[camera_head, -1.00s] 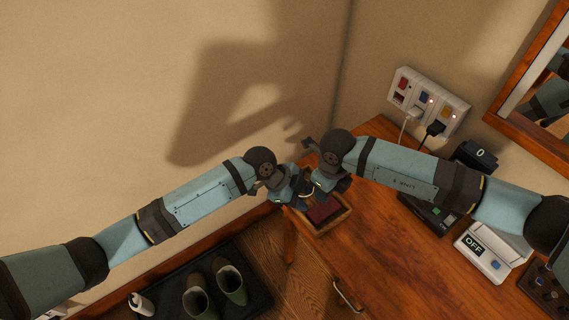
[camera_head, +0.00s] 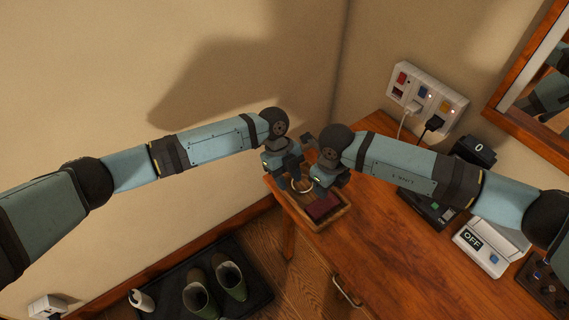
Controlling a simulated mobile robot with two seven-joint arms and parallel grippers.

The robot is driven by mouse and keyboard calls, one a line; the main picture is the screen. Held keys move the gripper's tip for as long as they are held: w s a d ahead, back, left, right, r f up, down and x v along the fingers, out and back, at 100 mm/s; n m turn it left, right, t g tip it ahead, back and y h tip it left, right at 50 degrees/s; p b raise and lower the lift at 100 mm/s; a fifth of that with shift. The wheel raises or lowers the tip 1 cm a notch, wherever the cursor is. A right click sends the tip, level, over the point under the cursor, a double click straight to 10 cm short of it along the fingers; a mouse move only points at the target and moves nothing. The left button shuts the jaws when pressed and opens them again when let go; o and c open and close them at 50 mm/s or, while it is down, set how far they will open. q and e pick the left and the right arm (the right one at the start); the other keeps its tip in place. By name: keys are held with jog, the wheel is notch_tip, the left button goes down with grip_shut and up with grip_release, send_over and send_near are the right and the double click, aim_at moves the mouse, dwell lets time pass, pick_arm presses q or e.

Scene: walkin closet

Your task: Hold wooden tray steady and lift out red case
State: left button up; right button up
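The wooden tray (camera_head: 337,219) sits at the near left corner of the wooden desk top. The dark red case (camera_head: 322,207) lies inside it, toward its right and near side. My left gripper (camera_head: 284,183) points down over the tray's left, far part, left of the case. My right gripper (camera_head: 318,188) points down just above the far side of the case; I cannot tell whether it touches it. The fingertips of both are dark and small, so their opening is unclear. The tray's far edge is partly hidden by the grippers.
A pale ring-shaped item (camera_head: 303,186) shows between the grippers. A power strip (camera_head: 427,98) with plugs is on the wall. A white device marked OFF (camera_head: 484,253) and a black device (camera_head: 428,208) stand to the right. Boots (camera_head: 229,278) stand on the floor mat.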

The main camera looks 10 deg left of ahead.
aim_at(295, 202)
pick_arm(q)
jog(key=x, duration=0.8)
jog(key=shift+f, duration=0.1)
grip_shut()
pick_arm(e)
jog(key=shift+o, duration=0.2)
